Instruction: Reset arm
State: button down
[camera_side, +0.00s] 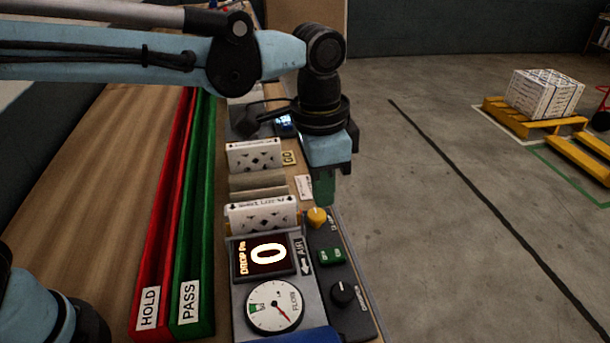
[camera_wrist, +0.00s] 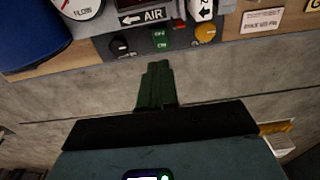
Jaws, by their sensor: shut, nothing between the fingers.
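My gripper (camera_side: 323,190) hangs pointing down at the end of my blue arm, above the right edge of the bench. Its green fingers are together with nothing between them. It is near the yellow knob (camera_side: 317,217) of the control panel, and I cannot tell how high above it. In the wrist view the shut green fingers (camera_wrist: 156,84) show against the grey floor and bench side, beyond the panel's edge. The yellow knob (camera_wrist: 205,32) and the green button (camera_wrist: 161,39) are close to them.
A red HOLD channel (camera_side: 160,245) and a green PASS channel (camera_side: 197,245) run along the bench. Boxed filters (camera_side: 262,215) stand beside the display (camera_side: 265,255) reading 0 and the flow dial (camera_side: 275,305). Open floor lies right, with a yellow pallet (camera_side: 530,120).

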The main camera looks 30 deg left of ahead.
jog(key=shift+r, duration=0.55)
